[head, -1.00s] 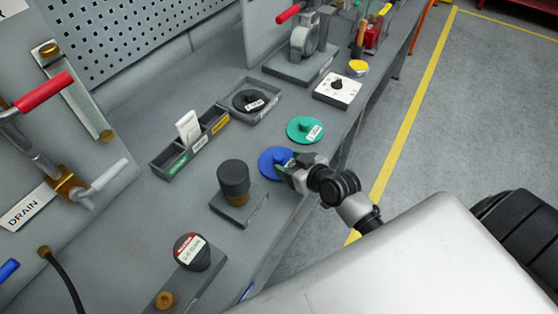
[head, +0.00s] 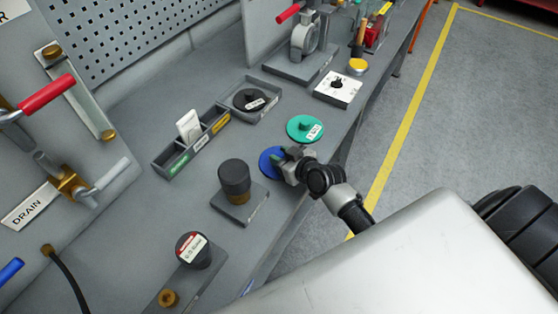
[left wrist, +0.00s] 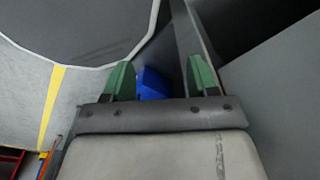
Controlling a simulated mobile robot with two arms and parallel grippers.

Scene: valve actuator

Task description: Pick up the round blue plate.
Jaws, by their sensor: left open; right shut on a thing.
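The round blue plate (head: 266,164) is at the bench's front edge in the head view, beside the green disc (head: 305,129). My right gripper (head: 278,160) reaches over the blue plate from the right and is shut on it. The fingers and wrist hide the plate's right part and middle. Whether the plate is clear of the bench I cannot tell. My left gripper (left wrist: 151,82) shows only in the left wrist view. Its green-tipped fingers are apart. A blue surface (left wrist: 153,84) shows between them; I cannot tell what it is.
A dark knob on a square base (head: 234,180) stands left of the plate. A divided tray (head: 193,146), a grey tray with a black disc (head: 252,99) and a white dial plate (head: 338,88) lie behind. A red-and-black knob (head: 192,250) stands nearer.

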